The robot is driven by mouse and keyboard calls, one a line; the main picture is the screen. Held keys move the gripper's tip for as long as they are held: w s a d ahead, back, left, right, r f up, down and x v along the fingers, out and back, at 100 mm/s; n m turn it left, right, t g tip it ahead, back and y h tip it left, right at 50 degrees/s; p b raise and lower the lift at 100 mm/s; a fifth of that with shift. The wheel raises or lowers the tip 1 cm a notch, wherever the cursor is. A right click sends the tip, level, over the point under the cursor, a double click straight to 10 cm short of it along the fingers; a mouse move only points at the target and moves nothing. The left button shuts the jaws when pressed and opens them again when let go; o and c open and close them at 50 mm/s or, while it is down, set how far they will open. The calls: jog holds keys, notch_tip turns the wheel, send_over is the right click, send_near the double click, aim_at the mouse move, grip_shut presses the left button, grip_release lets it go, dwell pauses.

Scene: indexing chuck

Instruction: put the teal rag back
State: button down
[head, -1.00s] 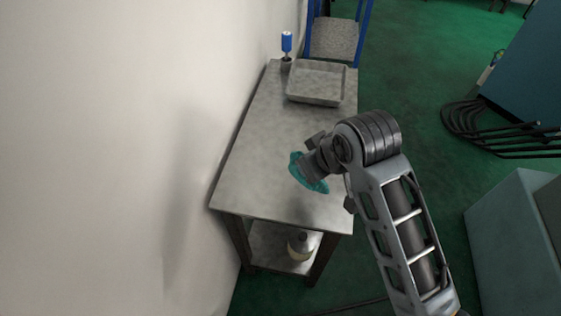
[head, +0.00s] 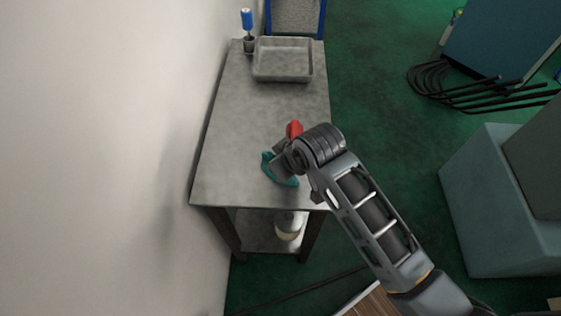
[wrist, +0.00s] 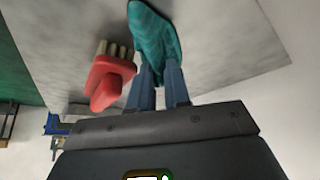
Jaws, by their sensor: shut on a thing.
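The teal rag (head: 284,181) is pinched in my gripper (head: 277,163) at the near part of the grey metal table (head: 232,135). In the wrist view the rag (wrist: 152,32) hangs out beyond the two fingers of my gripper (wrist: 160,84), which are shut on its end. The rag is over the tabletop; I cannot tell whether it touches the surface.
A red brush (head: 294,129) with pale bristles lies on the table just beyond my gripper; it also shows in the wrist view (wrist: 107,83). A grey tray (head: 283,78) and a blue-handled tool in a cup (head: 247,20) stand at the far end. A bottle (head: 289,228) sits on the lower shelf. A wall borders the left.

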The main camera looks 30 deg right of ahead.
jog(key=c, duration=1.4)
grip_release()
jog(key=shift+f, duration=0.1)
jog(key=shift+o, duration=0.2)
jog(key=v, duration=1.2)
jog(key=shift+p, duration=0.35)
jog(key=shift+s, duration=0.1)
